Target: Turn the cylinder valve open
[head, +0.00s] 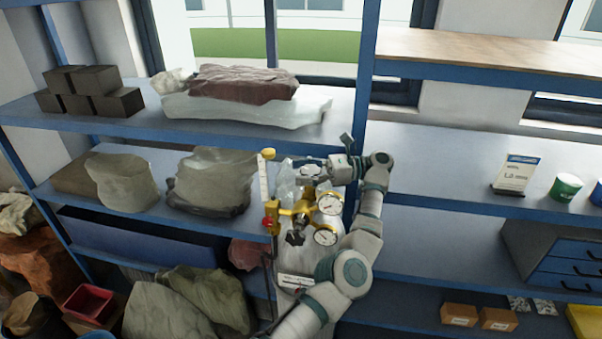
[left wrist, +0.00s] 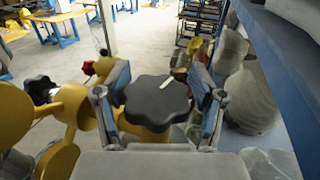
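The black lobed valve knob (left wrist: 157,100), with a small white mark, sits between my left gripper's fingers in the left wrist view. My left gripper (head: 312,170) comes from the right, at the cylinder's top. Its blue-padded fingers (left wrist: 160,92) are open on either side of the knob; a small gap shows at the right finger. In the head view the gripper mostly hides the knob. My right gripper is not in view.
A second black knob (left wrist: 40,88) and yellow regulator parts (left wrist: 70,105) are close left of the fingers. Shelves behind hold wrapped bundles (head: 212,180) and dark blocks (head: 90,92). A blue shelf edge (left wrist: 265,50) runs close on the right in the left wrist view.

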